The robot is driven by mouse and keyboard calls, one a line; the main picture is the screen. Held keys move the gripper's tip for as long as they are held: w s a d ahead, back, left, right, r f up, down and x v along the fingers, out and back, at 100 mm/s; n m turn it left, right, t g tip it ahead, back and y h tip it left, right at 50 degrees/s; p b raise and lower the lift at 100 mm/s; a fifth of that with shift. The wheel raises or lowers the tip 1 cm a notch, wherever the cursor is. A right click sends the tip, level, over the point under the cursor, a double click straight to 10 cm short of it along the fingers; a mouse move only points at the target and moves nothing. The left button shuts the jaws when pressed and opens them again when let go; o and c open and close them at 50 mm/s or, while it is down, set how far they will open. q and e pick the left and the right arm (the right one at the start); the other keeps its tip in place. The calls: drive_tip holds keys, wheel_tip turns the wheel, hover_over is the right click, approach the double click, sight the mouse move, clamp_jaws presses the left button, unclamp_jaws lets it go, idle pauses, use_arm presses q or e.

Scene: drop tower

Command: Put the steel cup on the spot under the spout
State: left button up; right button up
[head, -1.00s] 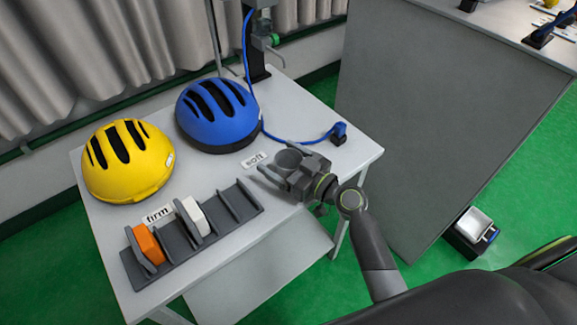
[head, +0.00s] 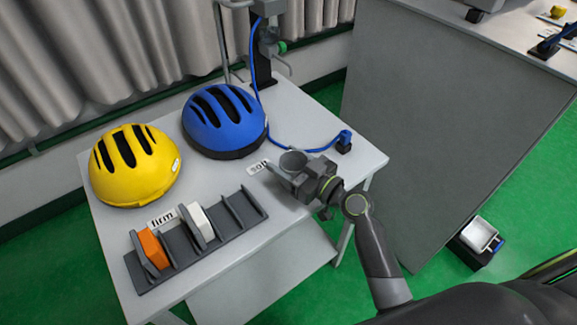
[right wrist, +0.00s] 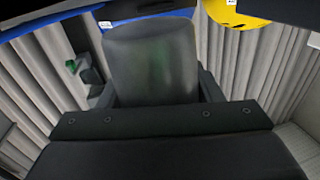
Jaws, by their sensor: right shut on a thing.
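The grey steel cup (head: 292,160) is held upright between the fingers of my right gripper (head: 291,172), near the right side of the white table (head: 345,165). In the right wrist view the cup (right wrist: 150,65) fills the space between the fingers, its closed side wall facing the camera. My right gripper is shut on it. I cannot tell whether the cup touches the table. The drop tower (head: 262,60) stands at the back of the table, its top cut off by the picture edge. The spout and the spot under it cannot be made out clearly. My left gripper is not in view.
A blue helmet (head: 222,120) and a yellow helmet (head: 133,165) sit left of the cup. A grey rack (head: 225,222) with orange and white pads lies in front. A blue cable (head: 290,146) runs behind the cup to a plug (head: 344,142). A grey cabinet stands right.

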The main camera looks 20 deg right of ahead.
wheel_tip(320, 180, up, 8)
drive_tip(key=p, duration=0.1)
drive_tip(key=s+d+h, duration=0.1)
drive_tip(key=s+d, duration=0.4)
drive_tip(key=s, duration=0.7)
drive_tip(key=shift+d+r+m+t, duration=0.35)
drive_tip(key=shift+r+m+t, duration=0.05)
drive_tip(key=shift+w, duration=0.15)
drive_tip(key=w+a+y, duration=0.1)
drive_tip(key=w+a, duration=0.4)
drive_tip(key=w, duration=0.6)
drive_tip(key=shift+w+a+f+n+g, duration=0.3)
drive_tip(key=shift+w+a+n+g, duration=0.05)
drive_tip(key=shift+w+n+g, duration=0.05)
